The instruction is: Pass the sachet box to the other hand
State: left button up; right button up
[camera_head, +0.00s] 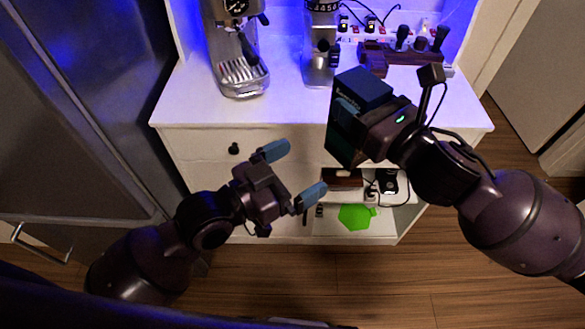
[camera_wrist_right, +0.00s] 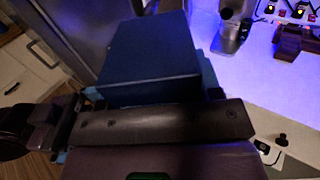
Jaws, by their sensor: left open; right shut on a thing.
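The sachet box (camera_head: 346,133) is a dark box with a blue top and a dark green side. My right gripper (camera_head: 352,110) is shut on it and holds it in the air in front of the cabinet's front edge. In the right wrist view the box (camera_wrist_right: 150,50) fills the upper middle, between the fingers; its far side is hidden. My left gripper (camera_head: 291,172) is open and empty, with blue fingertips spread apart. It is to the lower left of the box in the head view, apart from it.
The white cabinet top (camera_head: 190,110) carries an espresso machine (camera_head: 236,50), a grinder (camera_head: 319,45) and a wooden tool stand (camera_head: 405,55). Below, an open shelf holds a green mat (camera_head: 356,216) and small items. A dark fridge (camera_head: 70,120) stands at left.

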aim_at(339, 147)
pick_arm(q)
jog(key=x, duration=1.1)
jog(key=shift+w+d, duration=0.15)
jog(key=shift+w, duration=0.05)
jog(key=c, duration=0.9)
jog(key=shift+c, duration=0.2)
pick_arm(e)
jog(key=o, duration=1.1)
jog(key=shift+c, duration=0.2)
